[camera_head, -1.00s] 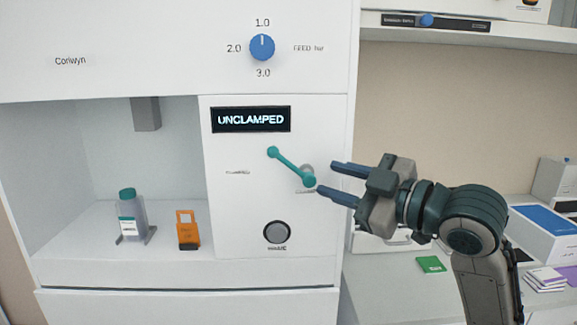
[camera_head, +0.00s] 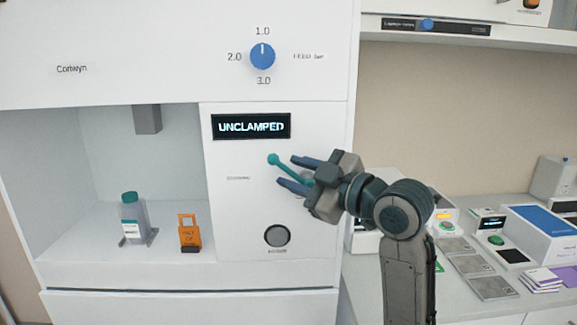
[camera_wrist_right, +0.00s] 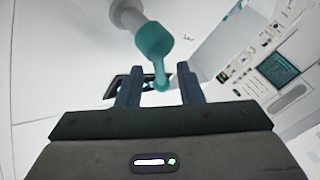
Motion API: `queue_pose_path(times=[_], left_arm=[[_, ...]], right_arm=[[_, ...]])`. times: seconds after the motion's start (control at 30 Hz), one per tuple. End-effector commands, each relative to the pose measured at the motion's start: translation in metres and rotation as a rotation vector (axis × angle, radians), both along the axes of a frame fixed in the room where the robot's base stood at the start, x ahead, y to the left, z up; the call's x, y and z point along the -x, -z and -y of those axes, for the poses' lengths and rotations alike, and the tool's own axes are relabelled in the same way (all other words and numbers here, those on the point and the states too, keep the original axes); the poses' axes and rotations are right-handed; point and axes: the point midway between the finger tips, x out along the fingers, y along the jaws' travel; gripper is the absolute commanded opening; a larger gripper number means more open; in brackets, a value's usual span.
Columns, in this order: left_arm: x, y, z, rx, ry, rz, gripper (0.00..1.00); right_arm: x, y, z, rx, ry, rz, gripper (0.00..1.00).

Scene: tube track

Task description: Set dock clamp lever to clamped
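The teal dock clamp lever (camera_head: 280,164) is on the white machine's front panel, with its ball end at upper left. The display (camera_head: 251,126) above it reads UNCLAMPED. My right gripper (camera_head: 286,171) is open at the lever, its two dark fingers on either side of the bar in the head view. In the right wrist view the lever's teal hub (camera_wrist_right: 154,40) is large and its bar runs down between the open fingers (camera_wrist_right: 158,88). Contact cannot be made out. My left gripper is not in view.
A blue feed knob (camera_head: 263,56) is above the display, and a round grey button (camera_head: 277,236) is below the lever. A bottle (camera_head: 132,219) and an orange tag (camera_head: 189,232) stand in the left bay. A counter with several devices and a blue-topped box (camera_head: 546,226) is at right.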

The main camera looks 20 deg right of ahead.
Motion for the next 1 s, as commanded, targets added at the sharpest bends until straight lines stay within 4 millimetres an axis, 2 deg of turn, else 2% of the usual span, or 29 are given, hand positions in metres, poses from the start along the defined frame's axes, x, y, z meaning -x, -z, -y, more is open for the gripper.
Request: queue_pose_path(times=[0.2,0.57,0.77,1.0], left_arm=[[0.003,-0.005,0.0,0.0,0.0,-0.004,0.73],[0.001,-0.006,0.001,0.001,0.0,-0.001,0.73],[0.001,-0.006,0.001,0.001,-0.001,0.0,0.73],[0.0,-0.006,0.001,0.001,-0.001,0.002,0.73]], right_arm=[[-0.015,-0.001,-0.01,-0.002,-0.001,-0.001,0.33],[-0.018,0.0,-0.012,0.0,0.001,-0.001,0.33],[-0.018,0.0,-0.012,0.0,0.001,-0.001,0.0],[-0.019,0.0,-0.012,0.002,0.001,-0.001,0.0]])
